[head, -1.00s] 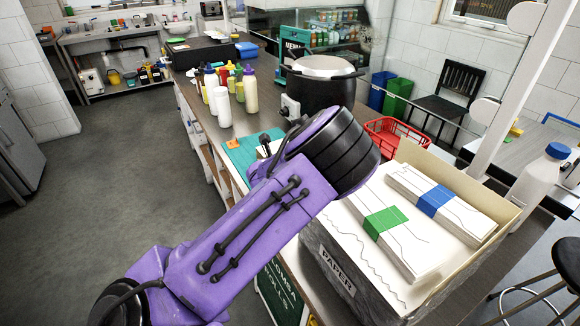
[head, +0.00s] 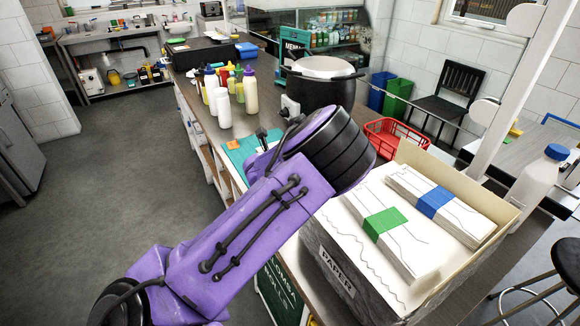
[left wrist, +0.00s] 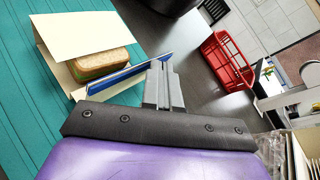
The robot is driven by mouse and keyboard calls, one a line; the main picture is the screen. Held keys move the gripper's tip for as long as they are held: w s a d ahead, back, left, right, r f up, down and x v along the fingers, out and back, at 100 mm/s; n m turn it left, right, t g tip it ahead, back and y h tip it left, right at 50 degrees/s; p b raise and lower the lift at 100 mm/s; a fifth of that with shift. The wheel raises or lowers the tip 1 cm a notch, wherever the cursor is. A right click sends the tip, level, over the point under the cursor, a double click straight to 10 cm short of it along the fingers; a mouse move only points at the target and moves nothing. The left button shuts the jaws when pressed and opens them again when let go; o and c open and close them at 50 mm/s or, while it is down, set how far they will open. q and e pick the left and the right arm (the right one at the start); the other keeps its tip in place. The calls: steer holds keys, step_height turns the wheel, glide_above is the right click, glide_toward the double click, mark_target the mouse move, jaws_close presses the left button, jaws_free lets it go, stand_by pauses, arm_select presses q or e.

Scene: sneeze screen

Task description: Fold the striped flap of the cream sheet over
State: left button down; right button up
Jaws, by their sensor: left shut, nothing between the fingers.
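In the left wrist view a cream sheet (left wrist: 80,32) lies on a teal mat (left wrist: 25,110), with a sandwich (left wrist: 102,63) on it. One cream side stands up behind and partly over the sandwich. The flap with the blue stripe (left wrist: 128,73) stands raised and tilted on the near side. My left gripper (left wrist: 164,72) is shut and empty, its fingertips at the right end of the striped flap; whether they touch it I cannot tell. In the head view my arm hides the sheet and sandwich; part of the teal mat (head: 236,152) shows. My right gripper is not in view.
A black pot (head: 322,88) stands behind my arm, and a red basket (head: 393,136) right of it. A box marked PAPER (head: 338,272) with banded paper stacks is at the front right. Several squeeze bottles (head: 222,95) stand further back.

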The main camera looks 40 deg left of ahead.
arm_select(q)
steer(key=shift+a, duration=0.15)
steer(key=shift+w+a+r, duration=0.2)
steer(key=shift+a+r, duration=0.05)
steer(key=shift+a, duration=0.35)
steer(key=shift+w+a+r, duration=0.1)
steer(key=shift+w+a, duration=0.1)
steer(key=shift+a, duration=0.5)
steer(key=shift+w+a+b, duration=0.2)
steer(key=shift+a+b, duration=0.2)
steer(key=shift+a, duration=0.35)
